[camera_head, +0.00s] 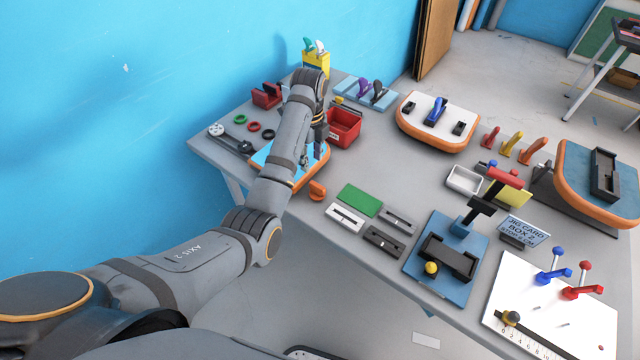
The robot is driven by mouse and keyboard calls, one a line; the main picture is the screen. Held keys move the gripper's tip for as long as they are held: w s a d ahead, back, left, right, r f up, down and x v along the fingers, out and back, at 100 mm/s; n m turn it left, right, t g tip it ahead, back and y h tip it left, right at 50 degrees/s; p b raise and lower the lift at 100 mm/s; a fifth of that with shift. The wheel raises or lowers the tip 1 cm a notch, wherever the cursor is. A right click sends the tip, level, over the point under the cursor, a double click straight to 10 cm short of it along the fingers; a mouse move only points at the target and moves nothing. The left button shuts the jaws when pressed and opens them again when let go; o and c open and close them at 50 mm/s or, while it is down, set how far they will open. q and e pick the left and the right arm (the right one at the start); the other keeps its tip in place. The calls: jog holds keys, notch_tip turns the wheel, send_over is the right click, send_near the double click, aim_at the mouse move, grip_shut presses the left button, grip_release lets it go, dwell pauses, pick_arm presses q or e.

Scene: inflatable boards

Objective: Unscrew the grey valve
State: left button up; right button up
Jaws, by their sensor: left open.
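The grey valve cannot be made out for certain; my left arm and gripper cover much of the small blue board with an orange rim (262,157) on the left part of the table. My left gripper (308,160) points down over the right side of that board, between it and the red bin. It is open, and I see nothing held in it. Whether its fingers touch anything is too small to tell. My right gripper is out of view.
A red bin (343,127) stands close to the right of my left gripper. An orange piece (317,190) lies at the board's front. Green, black and red rings lie left of the board.

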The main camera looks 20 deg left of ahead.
aim_at(313, 182)
pick_arm(q)
jog(key=shift+s+f+b, duration=0.35)
jog(key=shift+f+b, duration=0.2)
jog(key=shift+f, duration=0.05)
notch_tip(313, 182, down, 3)
jog(key=b, duration=0.2)
jog(key=shift+w+f+b, duration=0.1)
jog(key=shift+f+b, duration=0.05)
jog(key=shift+b, duration=0.15)
jog(key=shift+w+f, duration=0.25)
jog(key=shift+f, duration=0.4)
jog(key=shift+s+d+f+p, duration=0.15)
jog(key=shift+f+p, duration=0.15)
jog(key=shift+f, duration=0.3)
jog(key=shift+s+d+f+p, duration=0.15)
jog(key=shift+f+p, duration=0.15)
jog(key=shift+f, duration=0.25)
notch_tip(313, 182, down, 2)
jog(key=shift+w+a+f, duration=0.1)
grip_shut()
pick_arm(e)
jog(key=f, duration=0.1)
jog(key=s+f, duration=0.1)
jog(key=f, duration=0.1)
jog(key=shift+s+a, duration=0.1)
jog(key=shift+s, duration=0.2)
